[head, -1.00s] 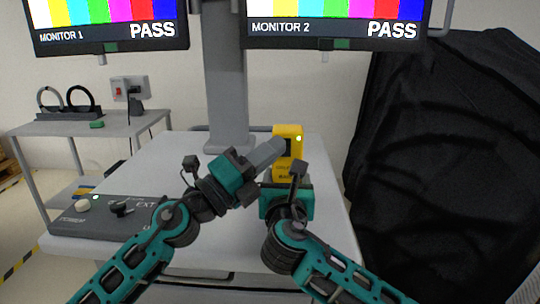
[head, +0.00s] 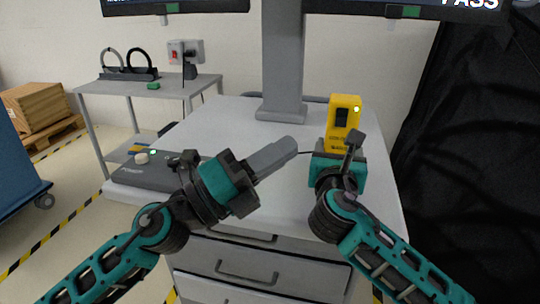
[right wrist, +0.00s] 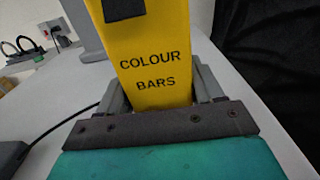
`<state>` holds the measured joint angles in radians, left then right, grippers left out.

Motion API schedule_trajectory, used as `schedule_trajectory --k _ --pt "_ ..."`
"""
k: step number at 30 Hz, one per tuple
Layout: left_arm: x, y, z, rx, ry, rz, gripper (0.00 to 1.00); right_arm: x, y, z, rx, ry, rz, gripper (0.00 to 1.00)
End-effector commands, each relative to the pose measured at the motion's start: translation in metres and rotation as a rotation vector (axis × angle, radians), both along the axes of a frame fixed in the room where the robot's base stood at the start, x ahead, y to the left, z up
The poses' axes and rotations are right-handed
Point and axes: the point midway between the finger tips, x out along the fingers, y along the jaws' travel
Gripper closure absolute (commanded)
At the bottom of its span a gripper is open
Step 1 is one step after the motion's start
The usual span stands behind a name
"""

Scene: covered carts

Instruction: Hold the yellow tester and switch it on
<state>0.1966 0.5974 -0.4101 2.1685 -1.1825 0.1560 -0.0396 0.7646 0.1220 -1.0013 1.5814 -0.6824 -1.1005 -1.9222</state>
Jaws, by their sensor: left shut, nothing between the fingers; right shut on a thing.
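The yellow tester (head: 344,121) is upright in my right gripper (head: 338,150), above the cart's right half. A small light near its top right corner is lit green-yellow, beside a dark panel. In the right wrist view the tester (right wrist: 153,65) reads "COLOUR BARS", and the fingers of my right gripper (right wrist: 155,98) close on it from both sides. My left gripper (head: 285,152) is shut and empty, left of the tester and apart from it, its fingers pointing up and right.
A grey control box (head: 150,175) with a white knob and a green light sits on the cart top (head: 225,125) at left. Monitors hang above on a grey column (head: 283,65). A side table (head: 120,90) stands behind left. A black cover (head: 470,130) hangs at right.

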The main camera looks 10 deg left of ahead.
Motion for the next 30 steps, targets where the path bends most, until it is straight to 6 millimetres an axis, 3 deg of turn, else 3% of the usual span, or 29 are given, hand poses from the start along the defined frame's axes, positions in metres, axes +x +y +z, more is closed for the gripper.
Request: schedule_trajectory --k 6,19,20,28,30 --pt "-0.0092 0.0091 -0.0017 0.001 -0.001 0.0 1.0 -0.0002 0.0003 -0.0017 0.0 0.003 0.001 0.79" --pt "-0.0099 0.0101 -0.0016 0.001 -0.001 0.0 1.0 -0.0001 0.0001 -0.0016 0.0 0.003 0.0 0.79" --pt "-0.0099 0.0101 -0.0016 0.001 -0.001 0.0 1.0 -0.0001 0.0001 -0.0016 0.0 0.003 0.0 0.32" --pt "-0.0098 0.01 -0.0015 0.001 -0.001 0.0 1.0 0.0 -0.0001 -0.0007 0.0 0.001 0.0 0.06" --pt "-0.0098 0.01 -0.0015 0.001 -0.001 0.0 1.0 0.0 -0.0001 -0.0005 0.0 0.001 0.0 0.04"
